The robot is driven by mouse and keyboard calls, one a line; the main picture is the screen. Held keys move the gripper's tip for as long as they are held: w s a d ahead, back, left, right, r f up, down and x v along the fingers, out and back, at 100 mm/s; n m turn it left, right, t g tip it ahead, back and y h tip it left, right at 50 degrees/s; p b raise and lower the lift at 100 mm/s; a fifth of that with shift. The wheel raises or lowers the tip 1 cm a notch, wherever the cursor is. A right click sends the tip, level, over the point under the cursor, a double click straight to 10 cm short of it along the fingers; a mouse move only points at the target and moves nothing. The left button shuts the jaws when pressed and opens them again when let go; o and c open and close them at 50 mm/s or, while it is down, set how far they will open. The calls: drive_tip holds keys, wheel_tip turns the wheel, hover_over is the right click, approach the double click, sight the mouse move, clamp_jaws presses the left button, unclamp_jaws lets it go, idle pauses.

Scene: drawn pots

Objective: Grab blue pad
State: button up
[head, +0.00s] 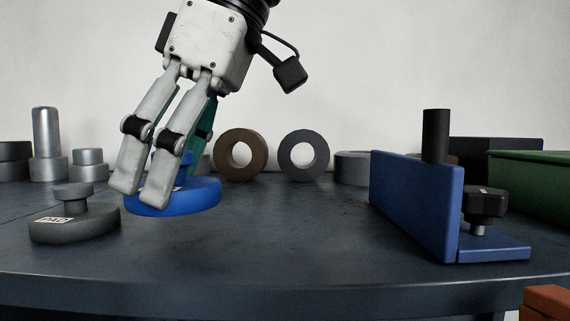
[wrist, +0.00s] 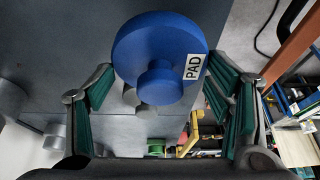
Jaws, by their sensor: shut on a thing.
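The blue pad (head: 195,202) is a round disc with a knob on top, at the left of the table in the head view. In the wrist view the blue pad (wrist: 150,38) shows its knob and a white "PAD" label, between my fingers. My gripper (head: 160,192) reaches down from above and is shut on the blue pad. Its fingers hide part of the knob and label in the head view. I cannot tell whether the pad touches the table.
A dark grey pad (head: 85,227) with a label stands close by at the left. Silver cylinders (head: 47,132), a brown ring (head: 240,155) and a grey ring (head: 303,155) stand behind. A blue angle bracket (head: 412,203) stands at the right. The table (head: 290,235) is clear between.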

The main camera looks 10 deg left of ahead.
drive_tip(key=s+d+r+p, duration=0.1)
drive_tip(key=s+d, duration=0.7)
drive_tip(key=s, duration=0.2)
drive_tip(key=shift+d, duration=0.3)
drive_tip(key=shift+s, duration=0.1)
